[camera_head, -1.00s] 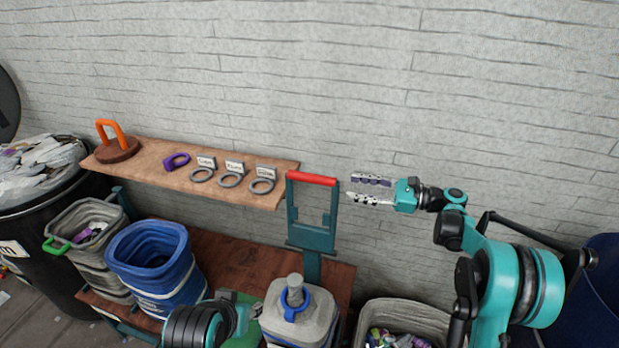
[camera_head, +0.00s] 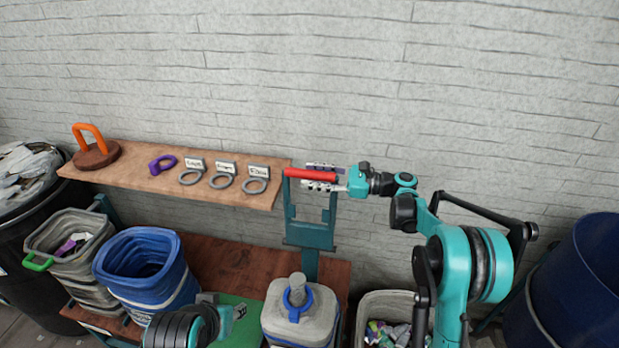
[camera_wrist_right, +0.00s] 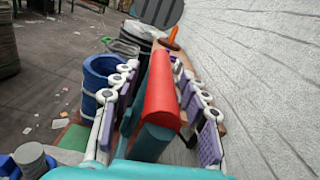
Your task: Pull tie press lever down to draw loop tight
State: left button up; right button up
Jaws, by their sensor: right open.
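The tie press (camera_head: 311,236) is a teal frame with a red lever bar (camera_head: 309,174) across its top, near the right end of the shelf. My right gripper (camera_head: 322,177) is open around the red bar, with one finger above and one below it in the head view. In the right wrist view the red bar (camera_wrist_right: 161,90) lies between the two spread fingers. Below the press stands a grey sack (camera_head: 299,318) with a blue ring (camera_head: 296,305) around its upright neck. My left gripper (camera_head: 236,311) is low, left of the sack; its jaw state is unclear.
The wooden shelf (camera_head: 130,180) holds an orange-handled tool (camera_head: 95,148), a purple ring (camera_head: 162,164) and several tagged grey rings. A blue bin (camera_head: 145,270) and a grey bin (camera_head: 65,240) stand at left. Another grey bin (camera_head: 395,300) is at lower right.

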jog(key=shift+w+a, duration=0.1)
jog(key=shift+a, duration=0.35)
grip_shut()
